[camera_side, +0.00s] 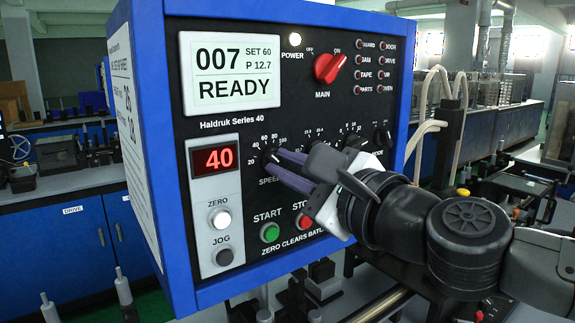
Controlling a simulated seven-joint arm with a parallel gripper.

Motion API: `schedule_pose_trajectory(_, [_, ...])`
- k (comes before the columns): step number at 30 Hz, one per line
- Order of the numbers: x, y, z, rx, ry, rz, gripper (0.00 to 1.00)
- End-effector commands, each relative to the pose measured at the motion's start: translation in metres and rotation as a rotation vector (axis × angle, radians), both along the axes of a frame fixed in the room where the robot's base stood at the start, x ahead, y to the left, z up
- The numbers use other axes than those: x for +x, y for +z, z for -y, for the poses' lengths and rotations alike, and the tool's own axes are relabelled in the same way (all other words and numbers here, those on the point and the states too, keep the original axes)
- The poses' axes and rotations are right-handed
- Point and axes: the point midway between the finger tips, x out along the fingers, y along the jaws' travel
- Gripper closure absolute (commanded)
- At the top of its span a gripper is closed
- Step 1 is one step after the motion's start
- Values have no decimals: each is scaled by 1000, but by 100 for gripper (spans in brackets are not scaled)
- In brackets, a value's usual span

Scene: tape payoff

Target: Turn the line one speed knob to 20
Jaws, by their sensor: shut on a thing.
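The speed knob (269,158) is a small black knob with a scale marked from 20 to 100, low on the left of the dark control panel (300,90). My gripper (275,164) reaches in from the right, its two purple fingers shut on the speed knob. The fingers hide much of the knob and part of the "SPEED" label. The knob's pointer is too small to read. A red digital display (214,158) left of the knob reads 40. The screen (231,70) above reads 007, SET 60, P 12.7 and READY.
The green START button (269,231) and red STOP button (304,221) lie just below my fingers. Other black knobs stand to the right, one (381,137) near my arm. A red MAIN switch (329,68) is above. White ZERO (220,218) and dark JOG (224,257) buttons are at lower left.

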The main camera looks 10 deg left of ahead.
Motion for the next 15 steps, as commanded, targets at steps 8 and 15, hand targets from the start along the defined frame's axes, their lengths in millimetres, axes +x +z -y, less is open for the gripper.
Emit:
schedule_pose_trajectory(8, [-1,0,0,-20,1,19,100])
schedule_pose_trajectory(15, [-1,0,0,-107,1,107,100])
